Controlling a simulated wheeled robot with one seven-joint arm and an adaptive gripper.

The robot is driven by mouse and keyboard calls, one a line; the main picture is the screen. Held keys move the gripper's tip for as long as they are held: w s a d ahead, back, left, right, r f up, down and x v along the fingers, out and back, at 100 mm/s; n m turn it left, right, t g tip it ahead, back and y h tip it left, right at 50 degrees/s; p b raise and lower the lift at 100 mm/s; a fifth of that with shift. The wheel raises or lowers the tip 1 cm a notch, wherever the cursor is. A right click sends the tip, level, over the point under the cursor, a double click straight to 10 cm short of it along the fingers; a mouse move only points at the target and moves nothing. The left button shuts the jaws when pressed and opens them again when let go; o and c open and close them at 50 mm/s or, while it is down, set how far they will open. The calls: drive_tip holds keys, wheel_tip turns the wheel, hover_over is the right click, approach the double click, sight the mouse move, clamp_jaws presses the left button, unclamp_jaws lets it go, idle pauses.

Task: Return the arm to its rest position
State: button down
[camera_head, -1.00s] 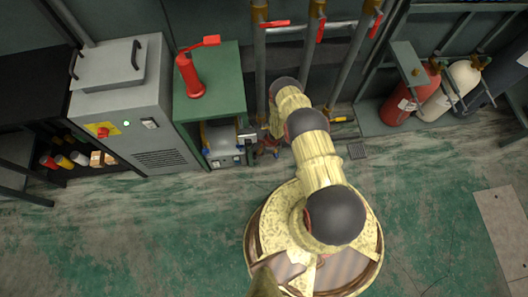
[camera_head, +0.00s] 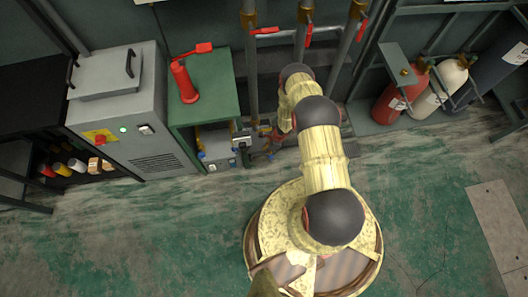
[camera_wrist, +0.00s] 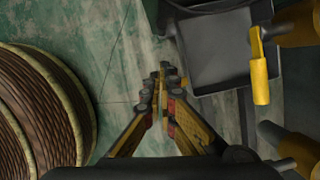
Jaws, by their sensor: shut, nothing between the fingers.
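My arm (camera_head: 322,160) is yellow with dark round joints. It reaches from my base up the middle of the head view toward the wall pipes, and its far end is partly hidden behind its own links. My gripper (camera_wrist: 163,75) shows in the wrist view with its dark and yellow fingers together. Nothing is between them. The fingertips are over the green floor, beside a dark grey tray-like part (camera_wrist: 218,60); whether they touch it I cannot tell.
A yellow handle (camera_wrist: 259,75) is right of the fingers. Wall pipes with red-handled valves (camera_head: 308,33) stand beyond the arm. A green cabinet (camera_head: 212,101) bearing a red bottle-like object (camera_head: 185,85) and a grey machine (camera_head: 125,105) are left. Gas cylinders (camera_head: 393,100) are right. Foreground floor is mostly clear.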

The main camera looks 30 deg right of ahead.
drive_tip(key=shift+v, duration=0.8)
drive_tip(key=shift+a, duration=0.1)
